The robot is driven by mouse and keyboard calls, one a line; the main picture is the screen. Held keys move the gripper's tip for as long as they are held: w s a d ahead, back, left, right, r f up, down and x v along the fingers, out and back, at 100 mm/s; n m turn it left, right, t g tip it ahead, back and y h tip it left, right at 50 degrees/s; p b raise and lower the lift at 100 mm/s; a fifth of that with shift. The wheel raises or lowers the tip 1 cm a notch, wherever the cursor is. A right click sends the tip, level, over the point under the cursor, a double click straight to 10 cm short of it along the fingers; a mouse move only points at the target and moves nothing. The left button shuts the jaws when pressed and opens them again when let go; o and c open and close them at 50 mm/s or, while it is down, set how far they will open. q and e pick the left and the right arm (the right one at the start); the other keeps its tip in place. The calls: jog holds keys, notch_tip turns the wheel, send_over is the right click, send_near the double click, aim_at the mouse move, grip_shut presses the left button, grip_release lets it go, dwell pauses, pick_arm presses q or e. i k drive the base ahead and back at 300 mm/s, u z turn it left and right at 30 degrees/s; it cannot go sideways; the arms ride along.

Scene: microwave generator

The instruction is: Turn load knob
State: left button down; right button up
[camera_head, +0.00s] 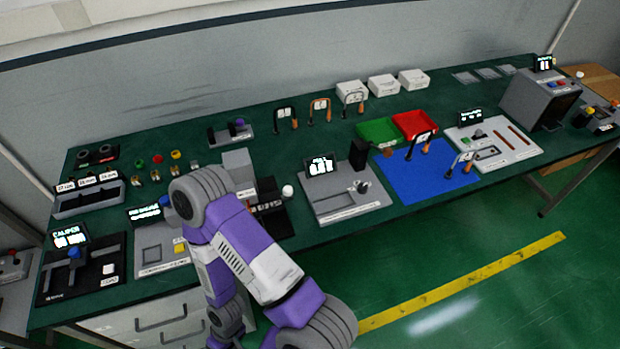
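I cannot tell for sure which knob is the load knob. A grey panel (340,206) with a small lit display (321,165) carries a small knob or lever (361,187) at mid bench. Another panel (152,257), left of my arm, has a display, a yellow button (180,248) and a blue knob (165,201) at its upper right, close to my arm. My purple and grey arm covers the bench between these two panels. Neither gripper shows; the end of this arm is hidden or out of sight.
The green bench (300,235) is crowded. A caliper station (80,268) stands at far left, a blue mat (425,178) with green (379,131) and red (415,124) bins to the right, and a grey oven-like box (538,98) at far right. Floor in front is clear.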

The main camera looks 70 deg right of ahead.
aim_at(362, 188)
jog(key=u, duration=0.1)
jog(key=k, duration=1.1)
jog(key=z, duration=1.6)
